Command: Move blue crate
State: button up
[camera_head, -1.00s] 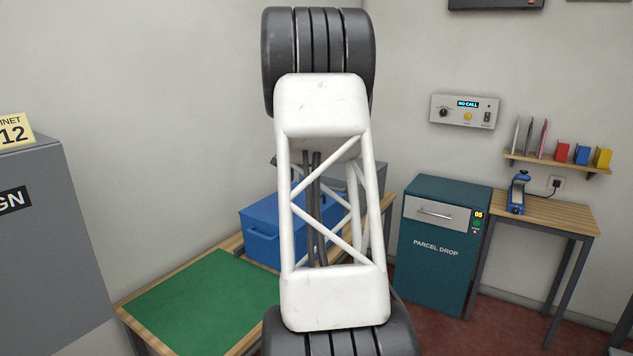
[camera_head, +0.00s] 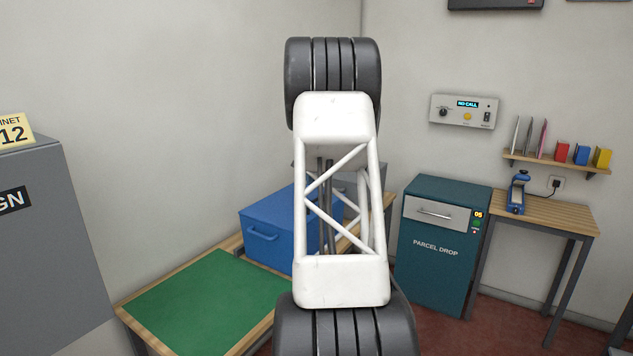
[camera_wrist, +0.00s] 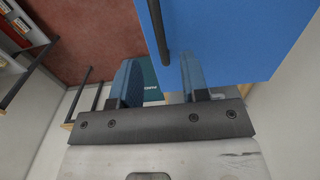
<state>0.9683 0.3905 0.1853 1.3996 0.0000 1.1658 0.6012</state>
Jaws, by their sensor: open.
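The blue crate (camera_head: 262,217) stands on the wooden bench beside the green mat, with a bar handle (camera_head: 262,236) on its near left face. My arm hides its right part in the head view. In the wrist view the crate's blue face (camera_wrist: 235,35) fills the upper right, and a dark bar (camera_wrist: 158,32), seemingly its handle, runs down along that face's edge. My gripper (camera_wrist: 160,75) is open, its two fingers apart. The bar's lower end shows between the fingers in the picture; I cannot tell whether it is within their reach. My gripper is hidden in the head view.
The green mat (camera_head: 205,300) is bare. The teal parcel drop cabinet (camera_head: 437,270) stands right of the bench. A small wooden table (camera_head: 550,212) with a blue device (camera_head: 517,192) is farther right. A grey cabinet (camera_head: 50,250) stands at left.

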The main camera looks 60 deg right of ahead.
jog(key=shift+f, duration=3.8)
grip_shut()
